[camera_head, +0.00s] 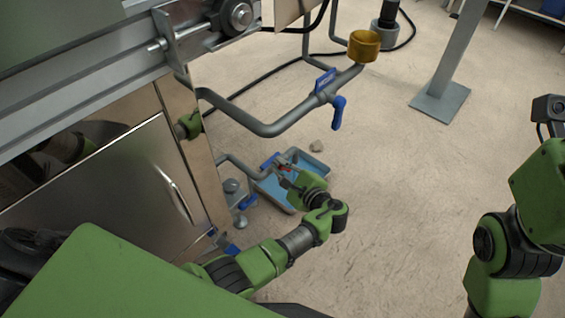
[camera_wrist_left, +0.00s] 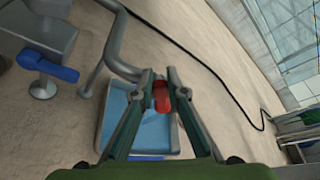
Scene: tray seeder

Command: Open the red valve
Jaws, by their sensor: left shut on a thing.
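The red valve handle (camera_wrist_left: 161,98) is at the end of a grey pipe in the left wrist view, between the two fingers of my left gripper (camera_wrist_left: 162,88). In the head view only a small bit of red (camera_head: 285,168) shows, mostly hidden by the gripper. My left gripper (camera_head: 284,176) is shut on the red handle, low beside the machine and above a blue tray (camera_head: 318,163). My right arm shows at the right edge of the head view, but its fingers are out of frame.
A steel machine cabinet (camera_head: 115,185) stands at the left. A higher pipe carries a blue-handled valve (camera_head: 338,113) and a brass-coloured cup (camera_head: 364,47). Another blue handle (camera_wrist_left: 48,66) is left of the gripper. A black cable lies on the mostly clear floor.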

